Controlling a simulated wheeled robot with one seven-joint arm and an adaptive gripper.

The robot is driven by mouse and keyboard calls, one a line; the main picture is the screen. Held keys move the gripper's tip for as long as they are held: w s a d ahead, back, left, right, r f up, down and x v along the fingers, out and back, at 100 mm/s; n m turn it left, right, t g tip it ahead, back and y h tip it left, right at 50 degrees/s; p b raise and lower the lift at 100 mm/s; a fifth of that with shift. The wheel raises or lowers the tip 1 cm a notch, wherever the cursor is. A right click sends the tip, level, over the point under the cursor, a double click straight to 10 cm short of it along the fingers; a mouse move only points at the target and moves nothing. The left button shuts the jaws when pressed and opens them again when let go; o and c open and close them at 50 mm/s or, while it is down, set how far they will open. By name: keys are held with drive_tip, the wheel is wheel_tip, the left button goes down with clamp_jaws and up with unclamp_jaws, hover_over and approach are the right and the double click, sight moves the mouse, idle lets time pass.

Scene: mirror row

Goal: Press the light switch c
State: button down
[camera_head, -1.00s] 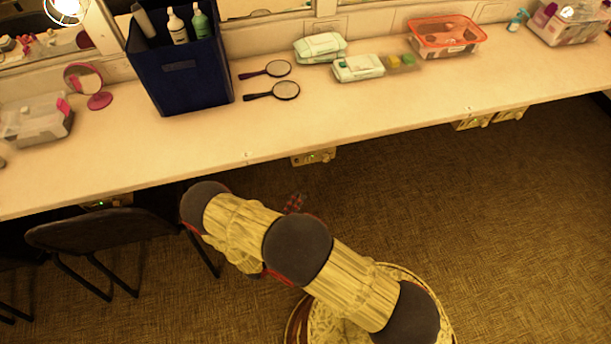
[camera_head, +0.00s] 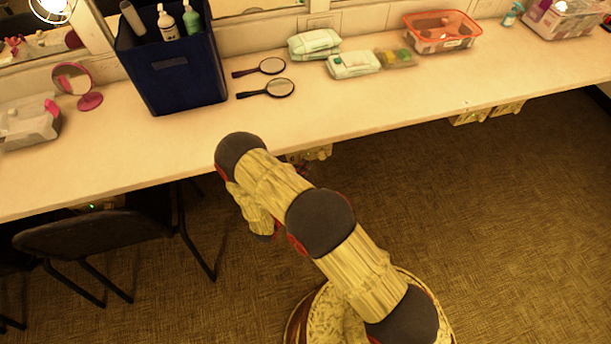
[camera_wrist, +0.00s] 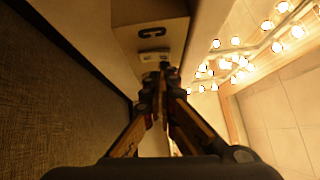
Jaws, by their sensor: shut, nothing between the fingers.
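Small switch boxes hang under the counter's front edge in the head view. One box (camera_head: 315,153) is just right of my arm's far end, partly hidden by it. In the wrist view, a tan box face (camera_wrist: 130,38) with a dark rounded mark and a small pale plate (camera_wrist: 152,57) lies ahead. My gripper (camera_wrist: 163,72) is shut and empty, its tips just below the pale plate in the picture. I cannot tell whether they touch it. In the head view the gripper is mostly hidden behind my arm.
The long counter (camera_head: 400,105) holds a blue bin (camera_head: 175,75), hand mirrors (camera_head: 279,88), wipe packs (camera_head: 354,64) and an orange-rimmed tub (camera_head: 440,45). A dark chair (camera_head: 95,235) stands at left. Lit bulbs (camera_wrist: 235,60) show in the wrist view. Floor at right is clear.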

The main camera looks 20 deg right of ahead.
drive_tip(key=shift+w+r, duration=0.1)
drive_tip(key=shift+w, duration=0.05)
drive_tip(key=shift+w+r+n+p, duration=0.3)
drive_tip(key=shift+p, duration=0.5)
drive_tip(key=shift+f, duration=0.2)
drive_tip(key=s+a+r+p, duration=0.1)
drive_tip(key=s+a+p, duration=0.1)
drive_tip(key=s+a, duration=0.5)
drive_tip(key=s, duration=0.4)
drive_tip(key=shift+r+p, duration=0.15)
drive_tip(key=shift+p, duration=0.2)
